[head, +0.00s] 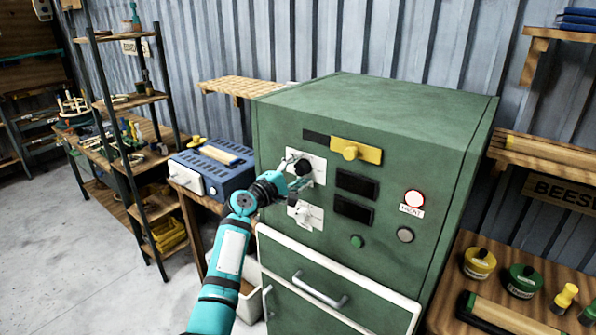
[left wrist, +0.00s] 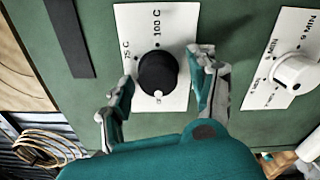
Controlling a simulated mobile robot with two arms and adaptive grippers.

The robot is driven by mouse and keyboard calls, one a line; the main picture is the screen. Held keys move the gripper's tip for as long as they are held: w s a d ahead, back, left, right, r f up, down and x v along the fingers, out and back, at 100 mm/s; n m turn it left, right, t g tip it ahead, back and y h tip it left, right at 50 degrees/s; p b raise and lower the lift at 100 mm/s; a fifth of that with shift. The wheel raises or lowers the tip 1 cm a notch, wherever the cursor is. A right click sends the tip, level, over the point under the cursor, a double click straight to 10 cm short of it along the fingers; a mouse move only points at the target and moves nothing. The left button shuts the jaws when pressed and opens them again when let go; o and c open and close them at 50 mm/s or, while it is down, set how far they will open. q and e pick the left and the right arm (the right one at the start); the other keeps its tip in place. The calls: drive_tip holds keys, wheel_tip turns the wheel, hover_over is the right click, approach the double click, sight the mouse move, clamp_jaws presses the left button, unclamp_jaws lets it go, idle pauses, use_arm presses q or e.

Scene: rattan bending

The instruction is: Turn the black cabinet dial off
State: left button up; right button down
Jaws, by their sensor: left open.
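The black cabinet dial (left wrist: 157,70) sits on a white plate (left wrist: 181,18) marked 75 C and 100 C. A small white mark shows on its edge, on the side toward my gripper in the left wrist view; any label there is unreadable. The dial (head: 303,167) also shows on the green cabinet's front in the head view. My left gripper (left wrist: 164,87) is open, with one finger on each side of the dial. I cannot tell whether either finger touches it. In the head view the left gripper (head: 296,176) partly covers the plate. My right gripper is not in view.
A white dial (left wrist: 295,72) with minute marks is on a plate just below the black one.

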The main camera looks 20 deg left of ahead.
use_arm(q)
drive_tip(key=v, duration=1.2)
idle(0.3)
drive_tip(key=s+d+f+m+g+y+b, duration=0.1)
drive_tip(key=s+f+m+g+y+b, duration=0.2)
drive_tip(key=f, duration=1.8)
drive_tip(key=s+d+f+m+g+y+b, duration=0.15)
drive_tip(key=s+f+g, duration=0.3)
drive_tip(key=f, duration=1.55)
drive_tip(key=s+f+m+g+b, duration=0.25)
drive_tip(key=s+f+m, duration=0.35)
drive_tip(key=s+f, duration=1.3)
drive_tip(key=s+f+m+g, duration=0.2)
drive_tip(key=s+f, duration=0.3)
drive_tip(key=s, duration=0.6)
drive_tip(key=s+f+m+g+y+b, duration=0.1)
drive_tip(key=s+f+m, duration=0.3)
drive_tip(key=s, duration=0.7)
drive_tip(key=s+f+m+g+b, duration=0.1)
drive_tip(key=s+f+m+g, duration=0.2)
drive_tip(key=s+f, duration=0.5)
drive_tip(key=s, duration=0.3)
drive_tip(key=shift+d+f+y, duration=0.25)
drive_tip(key=shift+d+y, duration=0.1)
drive_tip(key=shift+d, duration=0.05)
